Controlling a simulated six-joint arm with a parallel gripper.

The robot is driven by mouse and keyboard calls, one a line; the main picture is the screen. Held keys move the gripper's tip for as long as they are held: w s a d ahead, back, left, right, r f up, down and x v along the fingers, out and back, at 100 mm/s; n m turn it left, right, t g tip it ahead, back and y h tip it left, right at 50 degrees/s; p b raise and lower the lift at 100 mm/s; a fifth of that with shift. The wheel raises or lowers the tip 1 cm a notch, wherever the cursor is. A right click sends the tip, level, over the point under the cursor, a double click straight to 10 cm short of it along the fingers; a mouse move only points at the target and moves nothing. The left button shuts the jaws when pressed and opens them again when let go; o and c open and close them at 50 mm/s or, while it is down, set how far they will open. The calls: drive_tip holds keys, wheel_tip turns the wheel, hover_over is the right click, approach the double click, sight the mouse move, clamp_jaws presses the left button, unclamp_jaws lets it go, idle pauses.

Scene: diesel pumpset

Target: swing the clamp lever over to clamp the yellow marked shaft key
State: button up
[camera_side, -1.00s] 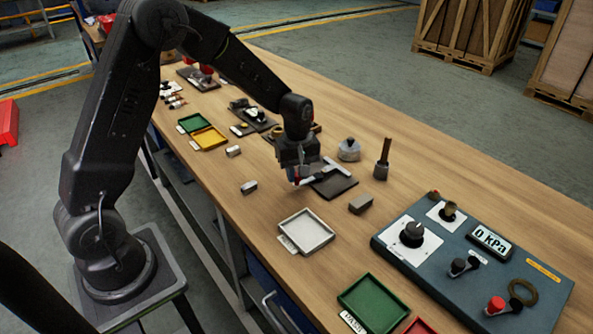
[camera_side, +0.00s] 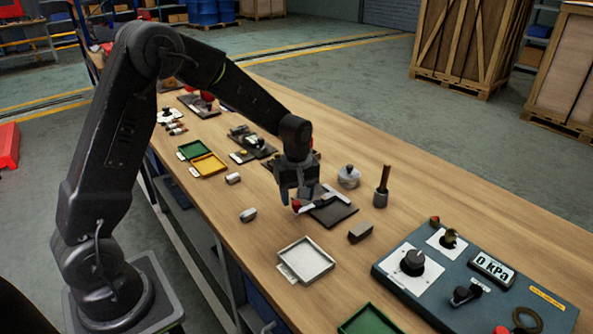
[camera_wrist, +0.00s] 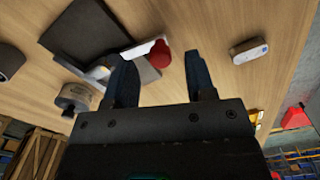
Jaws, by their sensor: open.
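The clamp lever (camera_side: 312,205) is a pale bar with a red knob at its near-left end. It lies low across the dark clamp plate (camera_side: 337,217), with a second pale bar beside it. In the wrist view the red knob (camera_wrist: 164,54) shows beyond and between my fingertips, with the pale bar running left from it behind one finger. My gripper (camera_side: 297,200) is just above the knob, with its fingers apart and nothing held; it also shows in the wrist view (camera_wrist: 162,75). I cannot make out the yellow marked shaft key; the clamp is partly hidden.
A grey block (camera_side: 360,232) and an empty white tray (camera_side: 284,261) lie nearby. A small light block (camera_side: 248,215) is left of the clamp. A round grey weight (camera_side: 348,177) and a wooden-handled tool (camera_side: 382,187) stand behind. A control panel (camera_side: 440,297) is at the right.

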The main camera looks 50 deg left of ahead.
sight(297, 202)
wheel_tip(297, 202, up, 12)
idle(0.3)
drive_tip(key=shift+r, duration=0.1)
drive_tip(key=s+d+r+m+t, duration=0.2)
drive_tip(key=s+m, duration=0.2)
drive_tip(key=s, duration=0.3)
drive_tip(key=s+d+r+m+t, duration=0.1)
drive_tip(key=s+d+r+m, duration=0.1)
drive_tip(key=s+m, duration=0.3)
drive_tip(key=s+d+r+m+t, duration=0.2)
drive_tip(key=s+m, duration=0.3)
drive_tip(key=s, duration=0.5)
drive_tip(key=shift+s+d+t, duration=0.3)
drive_tip(key=shift+s, duration=0.1)
